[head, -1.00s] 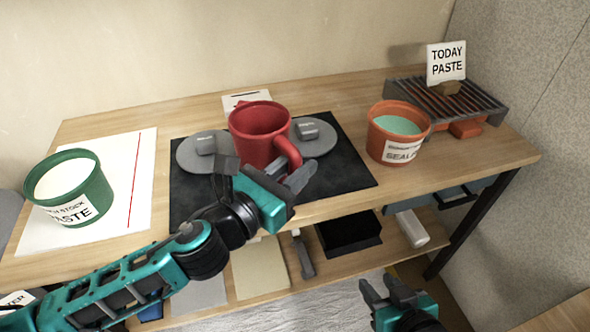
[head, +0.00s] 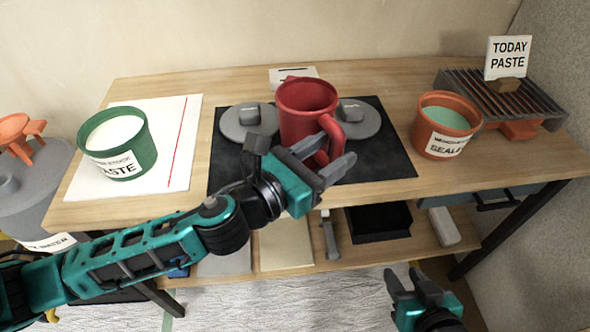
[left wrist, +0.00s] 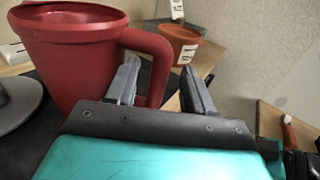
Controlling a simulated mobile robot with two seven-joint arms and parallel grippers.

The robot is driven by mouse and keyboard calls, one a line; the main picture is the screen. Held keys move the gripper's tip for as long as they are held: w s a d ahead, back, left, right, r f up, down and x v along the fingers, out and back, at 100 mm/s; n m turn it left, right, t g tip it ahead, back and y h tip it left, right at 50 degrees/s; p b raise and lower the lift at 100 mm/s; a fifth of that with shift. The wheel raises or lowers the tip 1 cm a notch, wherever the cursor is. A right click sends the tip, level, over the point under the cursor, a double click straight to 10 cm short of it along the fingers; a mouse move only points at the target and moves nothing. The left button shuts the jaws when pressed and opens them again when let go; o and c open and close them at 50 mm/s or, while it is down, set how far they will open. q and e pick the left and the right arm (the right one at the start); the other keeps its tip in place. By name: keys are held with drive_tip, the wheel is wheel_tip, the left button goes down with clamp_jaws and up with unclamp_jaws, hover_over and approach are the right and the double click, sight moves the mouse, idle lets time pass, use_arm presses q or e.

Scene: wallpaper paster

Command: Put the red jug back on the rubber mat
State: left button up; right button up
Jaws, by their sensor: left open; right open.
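The red jug (head: 302,108) stands upright over the black rubber mat (head: 388,152), between two grey lids. Its handle points right and toward me. The jug's base is partly hidden, so I cannot tell exactly how it rests. My left gripper (head: 332,158) is open at the handle. In the left wrist view, the red jug (left wrist: 75,65) fills the upper left. The handle shows between the open fingers of my left gripper (left wrist: 160,80), with the left finger overlapping it; contact is unclear. My right gripper (head: 407,280) is open and empty, low in front of the bench.
A green paste tub (head: 135,160) stands on white paper at left. An orange sealer tub (head: 440,145) stands right of the mat. A rack (head: 480,90) with a "TODAY PASTE" sign is at the back right. The lower shelf (head: 385,252) holds several items.

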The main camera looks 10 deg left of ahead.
use_arm(q)
drive_tip(key=b+v, duration=0.1)
drive_tip(key=v, duration=0.8)
drive_tip(key=shift+s+a, duration=0.25)
drive_tip(key=shift+s, duration=0.05)
